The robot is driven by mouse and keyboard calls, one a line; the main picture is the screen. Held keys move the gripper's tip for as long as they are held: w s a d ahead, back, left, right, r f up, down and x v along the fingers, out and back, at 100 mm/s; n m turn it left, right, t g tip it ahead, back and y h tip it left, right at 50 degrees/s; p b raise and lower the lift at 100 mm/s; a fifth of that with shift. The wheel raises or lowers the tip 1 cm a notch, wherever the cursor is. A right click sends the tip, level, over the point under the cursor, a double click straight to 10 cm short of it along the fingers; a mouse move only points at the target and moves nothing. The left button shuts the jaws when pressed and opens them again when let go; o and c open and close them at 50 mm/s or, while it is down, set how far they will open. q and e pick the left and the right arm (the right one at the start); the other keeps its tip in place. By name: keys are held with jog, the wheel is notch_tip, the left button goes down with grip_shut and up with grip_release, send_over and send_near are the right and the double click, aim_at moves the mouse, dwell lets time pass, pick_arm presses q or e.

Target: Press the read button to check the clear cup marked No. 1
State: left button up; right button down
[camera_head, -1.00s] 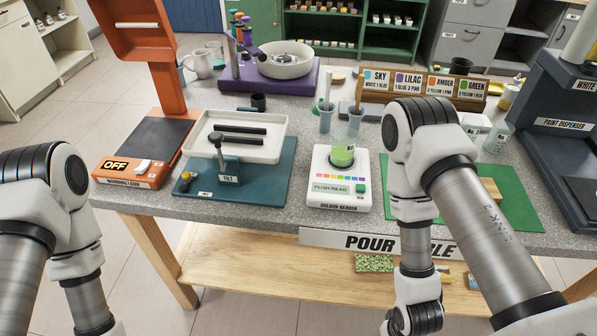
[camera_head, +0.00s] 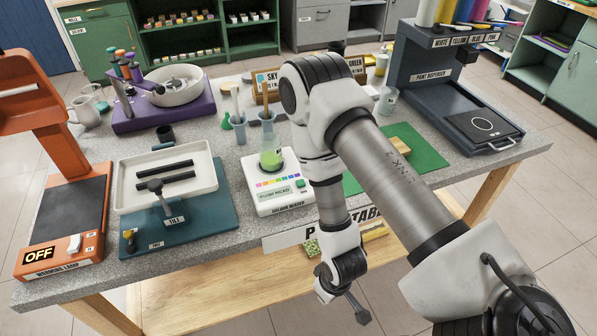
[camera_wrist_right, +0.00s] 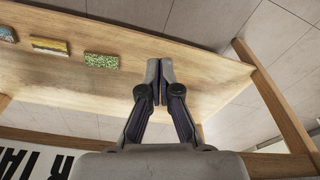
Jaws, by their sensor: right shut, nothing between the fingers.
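The colour reader (camera_head: 285,205) is a white box near the table's front edge, with a row of coloured squares, a small display reading PUSH READ (camera_head: 275,194) and a green button (camera_head: 301,184) at its right. A clear cup (camera_head: 270,158) with green content stands upright on top of it; I cannot read a number on it. My right gripper (camera_head: 362,314) hangs below the table's front edge, apart from the reader. In the right wrist view its fingers (camera_wrist_right: 160,70) are together and empty, facing the lower shelf. My left gripper is out of view.
Left of the reader are a white tray (camera_head: 203,188) on a tilt stand and an orange warming lamp (camera_head: 65,225) showing OFF. My right arm hides part of the green mat (camera_head: 430,155). The lower shelf (camera_wrist_right: 215,85) holds several small blocks.

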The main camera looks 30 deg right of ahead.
jog(key=w+d+r+n+t+p, duration=0.1)
jog(key=w+r, duration=0.3)
jog(key=r, duration=0.1)
jog(key=w+d+r+n+t+p, duration=0.1)
jog(key=w+r+p, duration=0.1)
jog(key=w+r, duration=0.2)
jog(key=w+d+r+n+t+p, duration=0.1)
jog(key=w+r, duration=0.3)
jog(key=r, duration=0.2)
jog(key=shift+w+d+r+t+p, duration=0.1)
jog(key=shift+d+r+t+p, duration=0.15)
jog(key=shift+t+p, duration=0.15)
notch_tip(320, 180, up, 13)
jog(key=n+t+p, duration=0.2)
jog(key=n+t, duration=0.2)
send_over(302, 184)
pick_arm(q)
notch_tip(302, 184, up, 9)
pick_arm(e)
jog(key=shift+f+h, duration=0.1)
jog(key=shift+h, duration=0.2)
jog(key=shift+w+f, duration=0.1)
jog(key=shift+f, duration=0.05)
